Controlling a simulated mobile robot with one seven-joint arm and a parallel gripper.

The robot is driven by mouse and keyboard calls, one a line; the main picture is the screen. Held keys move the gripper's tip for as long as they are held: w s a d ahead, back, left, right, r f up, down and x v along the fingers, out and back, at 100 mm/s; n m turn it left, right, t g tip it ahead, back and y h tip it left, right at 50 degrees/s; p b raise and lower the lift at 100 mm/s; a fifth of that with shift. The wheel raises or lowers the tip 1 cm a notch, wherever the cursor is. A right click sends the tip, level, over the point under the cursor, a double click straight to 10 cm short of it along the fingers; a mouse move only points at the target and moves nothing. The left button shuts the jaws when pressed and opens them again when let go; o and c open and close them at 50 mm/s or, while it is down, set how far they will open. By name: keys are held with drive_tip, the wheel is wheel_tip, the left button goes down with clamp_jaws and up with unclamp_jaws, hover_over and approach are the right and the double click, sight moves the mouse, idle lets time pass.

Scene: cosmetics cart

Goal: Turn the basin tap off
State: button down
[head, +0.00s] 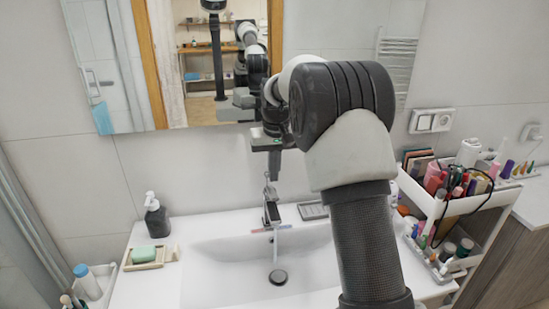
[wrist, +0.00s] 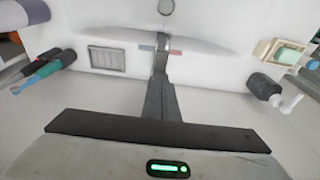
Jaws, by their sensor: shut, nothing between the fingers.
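The basin tap (head: 271,214) stands at the back of the white basin (head: 215,262), with its lever (head: 269,190) tilted up. A thin pale streak, which looks like running water (head: 276,246), falls from the spout towards the drain (head: 278,277). My gripper (head: 273,178) is shut and empty, pointing down just above the lever. I cannot tell whether it touches the lever. In the wrist view my shut fingers (wrist: 162,112) point at the tap (wrist: 161,45) and hide part of it.
A soap bottle (head: 156,216) and a soap dish (head: 146,257) stand left of the basin. A grey grid-like tray (head: 313,211) lies right of the tap. A crowded cosmetics cart (head: 440,210) stands at the right. The mirror (head: 210,60) is close behind my gripper.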

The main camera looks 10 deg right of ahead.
sight(275, 198)
drive_tip(key=shift+s+f, duration=0.3)
drive_tip(key=shift+f, duration=0.8)
drive_tip(key=shift+s+f, duration=0.25)
drive_tip(key=shift+f, duration=0.8)
drive_tip(key=shift+s+f+t+b, duration=0.25)
drive_tip(key=shift+f+b, duration=0.35)
drive_tip(key=shift+b, duration=0.65)
drive_tip(key=shift+s+f+t+b, duration=0.2)
drive_tip(key=shift+t+b, duration=0.15)
drive_tip(key=shift+b, duration=0.55)
drive_tip(key=shift+s+f, duration=0.15)
drive_tip(key=shift+s, duration=0.1)
